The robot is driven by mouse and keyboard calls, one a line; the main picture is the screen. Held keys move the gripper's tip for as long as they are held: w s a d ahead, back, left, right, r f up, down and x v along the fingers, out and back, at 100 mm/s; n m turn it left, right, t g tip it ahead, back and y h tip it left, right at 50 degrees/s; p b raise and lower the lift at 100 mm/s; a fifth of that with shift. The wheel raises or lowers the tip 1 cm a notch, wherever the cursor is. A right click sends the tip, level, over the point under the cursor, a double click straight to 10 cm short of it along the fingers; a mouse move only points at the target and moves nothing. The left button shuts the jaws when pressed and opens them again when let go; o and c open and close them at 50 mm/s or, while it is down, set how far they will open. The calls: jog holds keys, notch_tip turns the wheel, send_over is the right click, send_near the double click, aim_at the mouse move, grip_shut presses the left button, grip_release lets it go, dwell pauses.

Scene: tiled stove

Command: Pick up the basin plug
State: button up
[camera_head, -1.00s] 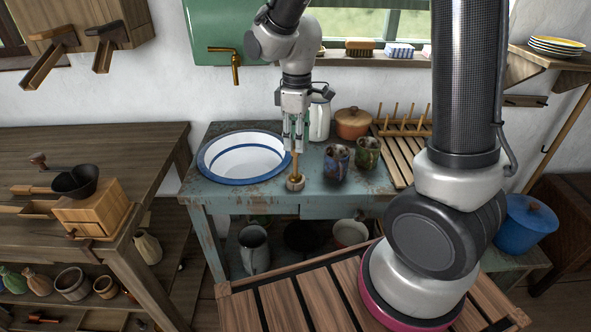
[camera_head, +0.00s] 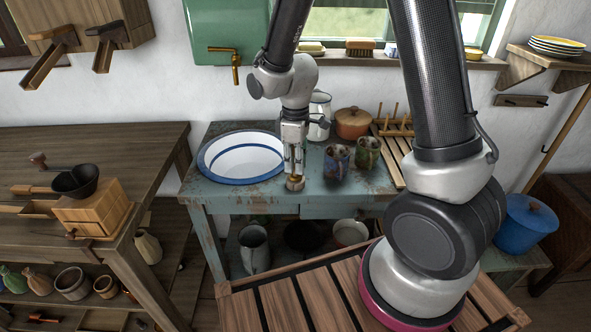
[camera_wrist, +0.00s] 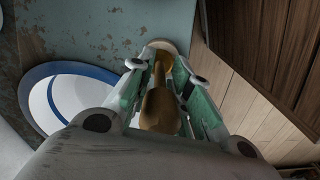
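What looks like the basin plug stands upright near the front edge of the green worn table (camera_head: 248,193), right of the basin. It has a round pale base (camera_head: 295,184) and a wooden handle; in the wrist view its handle (camera_wrist: 160,108) runs between my fingers and its base (camera_wrist: 165,46) shows beyond them. My gripper (camera_head: 294,170) points down over it, also in the wrist view (camera_wrist: 166,66), with one finger on each side of the handle. The fingers look open around it; contact is hard to tell. The base appears to rest on the tabletop.
The white basin with a blue rim (camera_head: 242,157) is just left. Two mugs, one blue (camera_head: 336,161) and one green (camera_head: 367,152), stand close on the right. A white jug (camera_head: 319,117), a lidded brown pot (camera_head: 352,123) and a drying rack (camera_head: 392,150) are behind.

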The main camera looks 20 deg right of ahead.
grip_shut()
